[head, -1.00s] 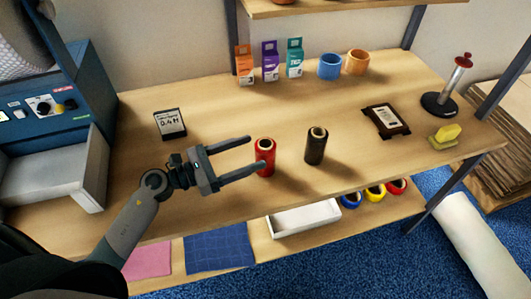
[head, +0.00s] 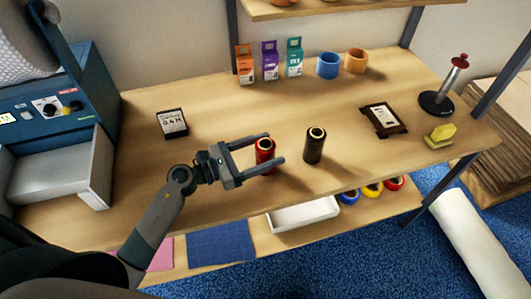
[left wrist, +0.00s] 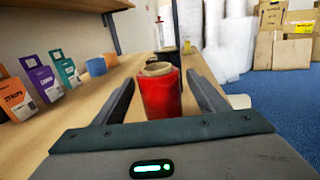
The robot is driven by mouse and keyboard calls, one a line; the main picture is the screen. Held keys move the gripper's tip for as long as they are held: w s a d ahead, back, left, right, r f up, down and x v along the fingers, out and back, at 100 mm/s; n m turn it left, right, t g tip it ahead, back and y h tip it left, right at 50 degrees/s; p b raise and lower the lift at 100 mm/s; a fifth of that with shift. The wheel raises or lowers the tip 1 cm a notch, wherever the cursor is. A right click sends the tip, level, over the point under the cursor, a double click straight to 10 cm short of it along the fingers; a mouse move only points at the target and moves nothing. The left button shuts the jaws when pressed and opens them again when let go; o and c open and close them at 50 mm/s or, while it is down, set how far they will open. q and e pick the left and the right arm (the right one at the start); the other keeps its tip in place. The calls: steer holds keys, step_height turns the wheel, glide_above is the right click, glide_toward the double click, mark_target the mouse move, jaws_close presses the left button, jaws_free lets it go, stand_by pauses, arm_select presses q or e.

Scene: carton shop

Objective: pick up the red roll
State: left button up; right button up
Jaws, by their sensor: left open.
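The red roll (head: 265,152) stands upright on the wooden table, near its front edge. My left gripper (head: 276,147) is open, with one finger on each side of the red roll. In the left wrist view the red roll (left wrist: 161,93) stands between the two open fingers, with a visible gap on the left; whether the right finger touches it I cannot tell. A black roll (head: 314,146) stands upright just right of it in the head view, and partly shows behind it in the left wrist view (left wrist: 167,52). My right gripper does not show.
Three small boxes (head: 270,61) and blue and orange rolls (head: 328,65) stand at the back. A dark framed item (head: 384,119), a yellow block (head: 440,135) and a red-handled stand (head: 437,101) are at the right.

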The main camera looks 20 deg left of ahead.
mark_target(266, 145)
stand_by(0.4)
arm_select(q)
steer(key=c, duration=1.3)
steer(key=shift+c, duration=0.2)
steer(key=shift+r, duration=0.1)
steer(key=shift+r, duration=0.5)
steer(key=r, duration=0.3)
steer(key=shift+s+d+r+b, duration=0.15)
steer(key=shift+s+d+b, duration=0.05)
steer(key=shift+s+b, duration=0.15)
steer(key=s+d+r+p, duration=0.1)
steer(key=s+d+r, duration=0.5)
steer(key=s, duration=0.2)
steer(key=shift+s+d+r, duration=0.25)
steer(key=shift+d+r, duration=0.05)
steer(key=shift+d, duration=0.1)
steer(key=shift+a+f, duration=0.1)
